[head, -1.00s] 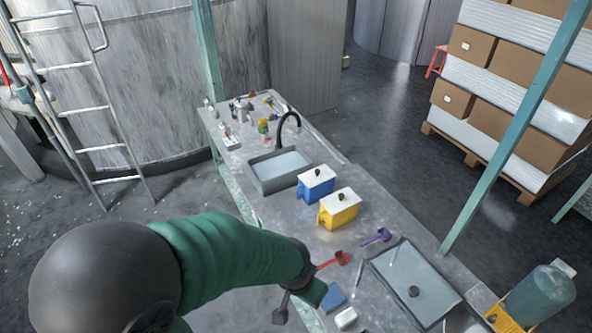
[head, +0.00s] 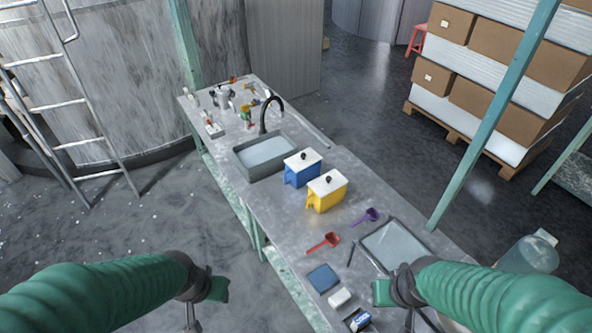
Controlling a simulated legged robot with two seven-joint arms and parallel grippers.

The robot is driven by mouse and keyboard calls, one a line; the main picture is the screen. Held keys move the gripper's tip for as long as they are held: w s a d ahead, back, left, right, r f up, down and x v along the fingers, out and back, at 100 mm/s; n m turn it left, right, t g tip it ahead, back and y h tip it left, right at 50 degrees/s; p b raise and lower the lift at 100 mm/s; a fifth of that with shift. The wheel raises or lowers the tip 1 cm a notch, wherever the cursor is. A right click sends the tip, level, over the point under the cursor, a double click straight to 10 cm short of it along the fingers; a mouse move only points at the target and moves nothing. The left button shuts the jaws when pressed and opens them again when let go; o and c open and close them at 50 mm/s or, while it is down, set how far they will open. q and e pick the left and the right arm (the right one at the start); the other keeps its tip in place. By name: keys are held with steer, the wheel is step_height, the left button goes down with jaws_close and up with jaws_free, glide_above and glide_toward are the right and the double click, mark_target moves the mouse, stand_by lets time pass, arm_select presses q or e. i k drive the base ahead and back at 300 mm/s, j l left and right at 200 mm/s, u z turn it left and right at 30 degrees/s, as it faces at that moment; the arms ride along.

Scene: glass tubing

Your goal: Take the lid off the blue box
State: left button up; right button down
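The blue box (head: 296,177) stands on the grey bench, beyond the yellow box. Its white lid (head: 313,157) with a black knob (head: 303,156) sits on top of it. My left gripper (head: 205,306) is at the bottom left, over the floor beside the bench, with its fingers apart and nothing between them. My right gripper (head: 396,306) is at the bottom right, near the bench's near end, also with its fingers apart and empty. Both grippers are well away from the blue box.
A yellow box (head: 323,199) with a similar white lid stands just nearer than the blue box. A sink (head: 265,155) with a black tap (head: 267,110) lies beyond. Red (head: 324,243) and purple (head: 366,216) scoops and a grey tray (head: 395,245) lie nearer.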

mark_target(298, 162)
steer(key=i+j, duration=0.4)
steer(key=i+j+u, duration=0.1)
steer(key=i+j, duration=0.3)
steer(key=i, duration=0.15)
steer(key=i+j+u, duration=0.1)
steer(key=i+j, duration=0.6)
steer(key=i, duration=0.25)
